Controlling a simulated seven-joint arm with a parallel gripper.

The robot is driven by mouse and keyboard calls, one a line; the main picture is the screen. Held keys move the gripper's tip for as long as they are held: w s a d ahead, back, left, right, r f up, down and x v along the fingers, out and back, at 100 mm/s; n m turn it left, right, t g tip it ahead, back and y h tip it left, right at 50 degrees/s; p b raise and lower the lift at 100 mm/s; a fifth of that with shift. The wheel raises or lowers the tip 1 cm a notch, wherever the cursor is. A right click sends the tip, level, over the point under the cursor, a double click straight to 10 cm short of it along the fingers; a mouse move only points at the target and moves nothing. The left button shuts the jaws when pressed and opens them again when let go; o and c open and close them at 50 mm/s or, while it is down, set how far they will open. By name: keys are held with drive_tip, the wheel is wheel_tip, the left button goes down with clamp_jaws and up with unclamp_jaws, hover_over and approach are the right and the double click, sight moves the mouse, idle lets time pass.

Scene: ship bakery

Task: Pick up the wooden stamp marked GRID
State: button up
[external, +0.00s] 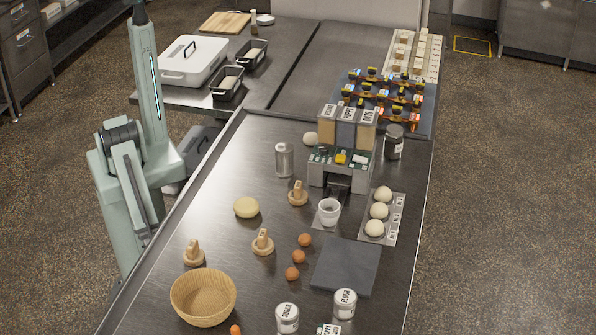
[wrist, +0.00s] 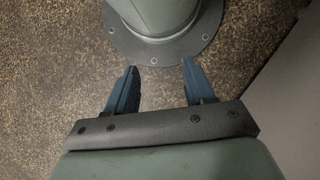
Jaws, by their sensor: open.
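Three wooden stamps with upright handles stand apart on the steel table: one in the middle (external: 297,194), one nearer the front (external: 262,243) and one at the left by the bowl (external: 194,254). No marking is readable on any of them, so I cannot tell which is GRID. My gripper (wrist: 159,75) shows in the wrist view with its two blue fingers wide apart and nothing between them. It is over the floor and my base, away from the stamps. I cannot make out its fingers in the external view.
A wooden bowl (external: 203,297), a dough ball (external: 246,207), a metal shaker (external: 284,160), several eggs (external: 299,257) and a white cup (external: 329,211) stand around the stamps. A dark slab (external: 346,266) lies at the right. Labelled bins (external: 346,130) rise behind.

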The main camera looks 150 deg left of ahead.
drive_tip(key=w+d+r+m+t, duration=0.1)
drive_tip(key=w+d+r+m, duration=0.1)
drive_tip(key=w+d+r, duration=0.6)
drive_tip(key=w+d+r+m+t, duration=0.15)
drive_tip(key=w+r, duration=0.25)
drive_tip(key=w, duration=0.8)
drive_tip(key=w+d+r+m+t, duration=0.2)
drive_tip(key=w+d+r, duration=0.4)
drive_tip(key=w, duration=0.3)
drive_tip(key=w+d+r+m+t+h, duration=0.15)
drive_tip(key=w+d+r, duration=0.35)
drive_tip(key=r, duration=0.7)
drive_tip(key=w+d+r+m+t+h, duration=0.15)
drive_tip(key=w+d+r, duration=0.35)
drive_tip(key=r, duration=0.7)
drive_tip(key=w+d+r+m+t+h, duration=0.15)
drive_tip(key=w+d+r, duration=0.35)
drive_tip(key=r, duration=0.6)
wheel_tip(320, 180, up, 9)
drive_tip(key=n+g+y, duration=0.2)
drive_tip(key=g+y, duration=0.1)
drive_tip(key=y, duration=0.1)
hover_over(192, 244)
drive_tip(key=shift+w+d, duration=0.1)
drive_tip(key=shift+d, duration=0.15)
drive_tip(key=shift+a, duration=0.2)
drive_tip(key=shift+f, duration=3.65)
